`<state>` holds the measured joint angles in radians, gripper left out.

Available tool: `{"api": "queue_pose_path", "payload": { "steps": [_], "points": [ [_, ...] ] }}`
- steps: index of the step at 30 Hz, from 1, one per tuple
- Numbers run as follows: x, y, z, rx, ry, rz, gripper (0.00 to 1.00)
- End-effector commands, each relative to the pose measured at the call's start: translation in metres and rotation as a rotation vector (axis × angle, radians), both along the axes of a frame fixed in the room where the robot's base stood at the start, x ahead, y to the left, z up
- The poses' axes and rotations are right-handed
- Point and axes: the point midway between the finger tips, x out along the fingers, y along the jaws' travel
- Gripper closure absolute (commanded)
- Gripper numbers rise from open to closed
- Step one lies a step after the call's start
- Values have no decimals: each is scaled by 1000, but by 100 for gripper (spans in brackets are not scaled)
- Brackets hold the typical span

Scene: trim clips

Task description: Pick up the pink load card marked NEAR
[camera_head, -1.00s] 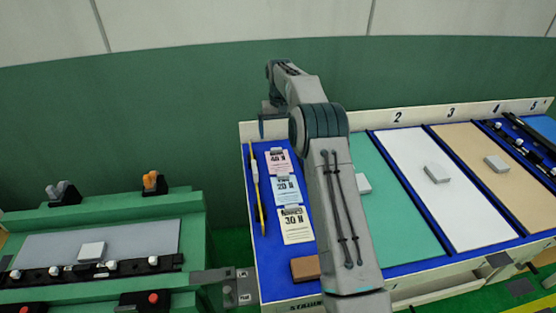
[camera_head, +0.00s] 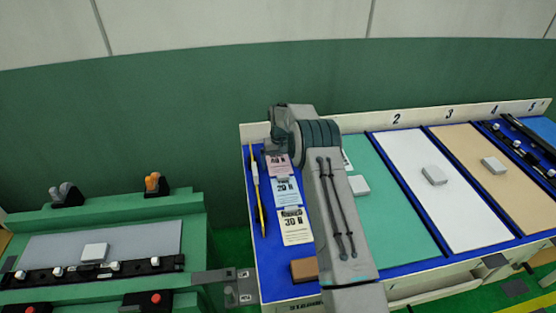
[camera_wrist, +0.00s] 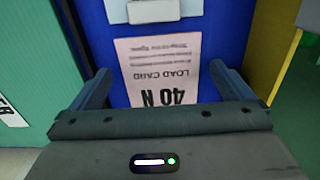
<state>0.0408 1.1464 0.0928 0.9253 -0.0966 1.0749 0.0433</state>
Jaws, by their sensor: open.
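The pink load card (camera_head: 276,165) lies at the far end of a column of cards on the blue left strip, partly covered by my arm in the head view. In the wrist view the pink card (camera_wrist: 158,62) appears upside down and reads "40 N" and "LOAD CARD"; I cannot read NEAR on it. My gripper (camera_wrist: 163,82) is open and empty, its fingers on either side of the card's near part. I cannot tell how high the fingertips are above it. A pale clip (camera_wrist: 152,11) sits just beyond the card, at a light blue card's edge.
A light blue card (camera_head: 287,191) and a cream 30 N card (camera_head: 295,226) lie nearer in the column. A green panel (camera_head: 390,205) lies to the right.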

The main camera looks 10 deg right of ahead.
Motion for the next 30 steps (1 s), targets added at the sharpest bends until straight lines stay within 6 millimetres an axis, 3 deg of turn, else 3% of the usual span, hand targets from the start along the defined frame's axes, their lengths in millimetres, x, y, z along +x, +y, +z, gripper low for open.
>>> {"api": "queue_pose_path", "payload": {
  "steps": [23,24,28,30],
  "points": [
    [0,0,-8,0,-1,0,0],
    [0,0,-8,0,-2,0,3],
    [0,0,-8,0,-1,0,39],
    [0,0,-8,0,-1,0,41]
  ]
}}
